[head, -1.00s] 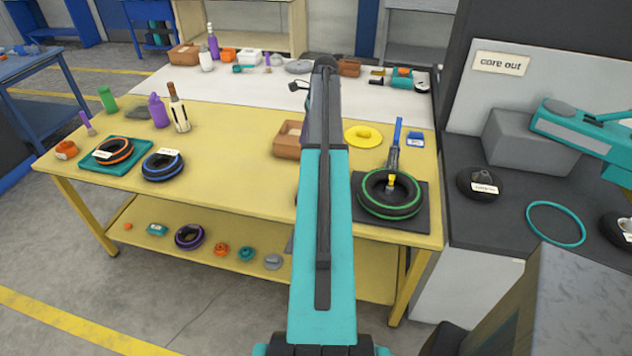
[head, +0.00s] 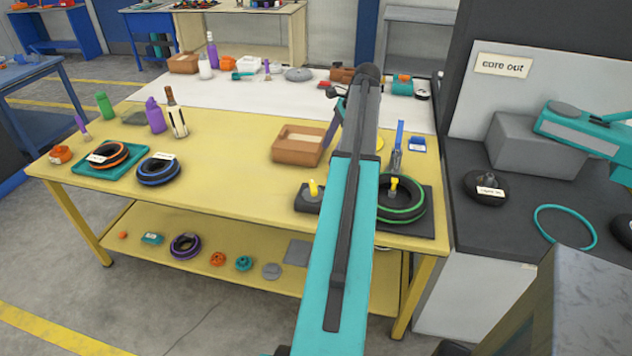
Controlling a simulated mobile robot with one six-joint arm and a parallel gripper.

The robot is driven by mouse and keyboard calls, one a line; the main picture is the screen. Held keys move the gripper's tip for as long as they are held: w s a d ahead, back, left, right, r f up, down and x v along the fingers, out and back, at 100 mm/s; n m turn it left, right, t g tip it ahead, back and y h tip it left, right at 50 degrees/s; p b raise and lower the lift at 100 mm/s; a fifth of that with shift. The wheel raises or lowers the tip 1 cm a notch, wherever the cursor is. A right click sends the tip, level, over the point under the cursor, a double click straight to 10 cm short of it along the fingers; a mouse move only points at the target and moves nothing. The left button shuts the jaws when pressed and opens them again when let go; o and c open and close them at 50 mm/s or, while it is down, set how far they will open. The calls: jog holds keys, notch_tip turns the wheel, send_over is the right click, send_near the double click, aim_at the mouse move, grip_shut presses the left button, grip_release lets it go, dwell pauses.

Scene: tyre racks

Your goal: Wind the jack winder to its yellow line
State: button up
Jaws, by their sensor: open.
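A dark block with an upright yellow piece (head: 310,198) stands on the yellow bench (head: 232,187), just left of my arm. It may be the jack winder, but it is too small to tell, and I cannot make out a yellow line. Another small yellow piece (head: 393,184) shows at the green-ringed tyre (head: 412,213), which lies on a dark mat right of my arm. My arm crosses the middle of the view and hides part of this tyre. I cannot make out my gripper's jaws; the arm's far end hides them.
A brown box (head: 298,150) sits behind the dark block. An orange-ringed tyre (head: 122,158) and a blue-ringed tyre (head: 174,173) lie at the left. Bottles (head: 155,115) stand behind them. A blue-handled tool (head: 399,135) is behind the green-ringed tyre. The bench's middle is clear.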

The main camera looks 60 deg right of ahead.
aim_at(313, 185)
jog(key=shift+f, duration=0.1)
jog(key=shift+p+x, duration=1.55)
jog(key=shift+x, duration=5.3)
jog(key=shift+a, duration=0.1)
jog(key=shift+c, duration=0.2)
jog(key=c, duration=1)
